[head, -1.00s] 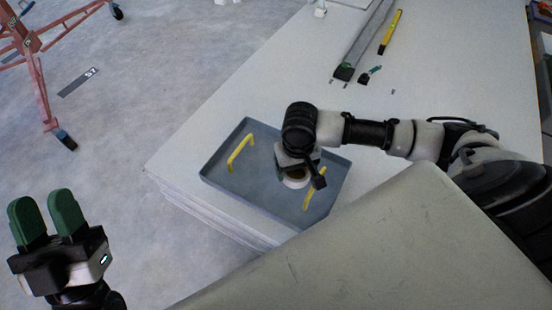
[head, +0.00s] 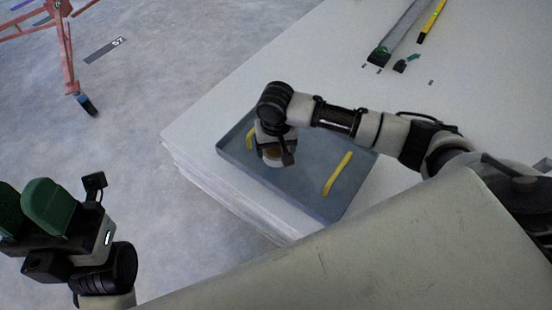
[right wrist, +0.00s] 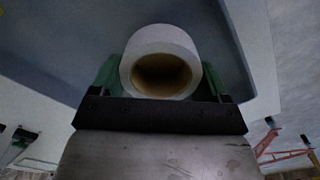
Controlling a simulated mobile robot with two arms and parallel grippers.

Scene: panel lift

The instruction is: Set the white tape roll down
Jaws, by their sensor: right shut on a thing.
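The white tape roll (right wrist: 160,48) with its brown core sits between the green fingers of my right gripper (right wrist: 160,78), which is shut on it. In the head view the roll (head: 272,159) shows only partly below my right gripper (head: 275,150), over the left part of a grey tray (head: 305,185). I cannot tell whether the roll touches the tray floor. My left gripper (head: 24,210) is empty, away from the table at the lower left, with its green fingers apart.
The tray has a left yellow handle (head: 251,138), close to my right gripper, and a right yellow handle (head: 338,173). It lies on a stack of pale panels (head: 225,195) near their edge. A yellow level (head: 431,20) and a grey rail (head: 400,35) lie at the back.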

